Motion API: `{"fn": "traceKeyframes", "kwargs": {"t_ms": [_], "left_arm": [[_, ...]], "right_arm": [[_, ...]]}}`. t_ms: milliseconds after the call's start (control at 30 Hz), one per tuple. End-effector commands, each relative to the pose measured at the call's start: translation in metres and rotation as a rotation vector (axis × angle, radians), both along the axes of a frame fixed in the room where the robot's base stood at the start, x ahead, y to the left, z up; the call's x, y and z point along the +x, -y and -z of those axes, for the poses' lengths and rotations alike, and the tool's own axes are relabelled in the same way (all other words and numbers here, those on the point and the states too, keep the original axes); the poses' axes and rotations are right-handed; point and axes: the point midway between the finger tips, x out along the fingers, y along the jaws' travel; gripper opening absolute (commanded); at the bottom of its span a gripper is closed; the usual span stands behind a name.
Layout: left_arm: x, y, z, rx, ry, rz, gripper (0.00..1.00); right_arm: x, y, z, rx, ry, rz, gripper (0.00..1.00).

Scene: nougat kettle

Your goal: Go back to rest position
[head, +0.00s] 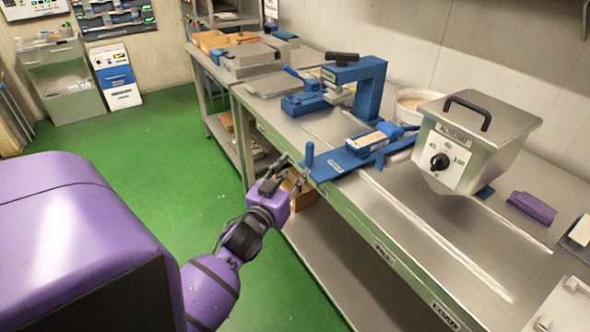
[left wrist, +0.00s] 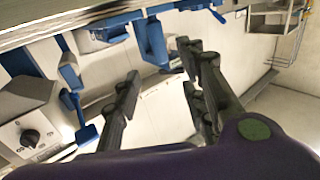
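My left gripper (head: 286,172) is in front of the bench's front edge, over the green floor side, near the blue upright handle. In the left wrist view the fingers of my left gripper (left wrist: 165,68) are spread apart with nothing between them. My right gripper is in neither view. The steel kettle housing (head: 510,122) with a black handle and dial stands on the bench to the right; its dial face (left wrist: 30,138) also shows at the left of the left wrist view.
The steel bench (head: 430,225) runs along the right wall. On it are a blue plate (head: 330,166), a blue press (head: 368,88), a white tub (head: 408,105) and a purple piece (head: 531,207). The green floor (head: 180,145) is open left of the bench.

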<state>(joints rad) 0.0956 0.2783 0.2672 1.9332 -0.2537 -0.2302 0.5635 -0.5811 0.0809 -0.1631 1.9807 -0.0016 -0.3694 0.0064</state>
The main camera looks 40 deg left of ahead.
Motion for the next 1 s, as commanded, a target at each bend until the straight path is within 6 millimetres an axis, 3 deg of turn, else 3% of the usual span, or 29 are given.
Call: {"fn": "traceKeyframes", "kwargs": {"t_ms": [500,600,667,767,900,1000], "left_arm": [[0.000,0.000,0.000,0.019,-0.007,-0.001,0.39],[0.001,0.007,0.010,0.082,-0.053,0.007,0.39],[-0.007,0.028,0.035,0.107,-0.122,0.038,0.39],[-0.041,0.061,0.087,0.125,-0.254,0.090,0.39],[-0.108,0.110,0.157,0.113,-0.436,0.169,0.39],[-0.163,0.144,0.197,0.081,-0.551,0.218,0.39]], "right_arm": [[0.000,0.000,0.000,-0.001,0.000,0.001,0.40],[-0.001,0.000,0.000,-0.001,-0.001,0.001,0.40],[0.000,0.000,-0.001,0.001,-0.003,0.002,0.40],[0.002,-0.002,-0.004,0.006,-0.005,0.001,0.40],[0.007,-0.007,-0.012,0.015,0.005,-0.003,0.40],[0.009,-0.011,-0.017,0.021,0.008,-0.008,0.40]]}}
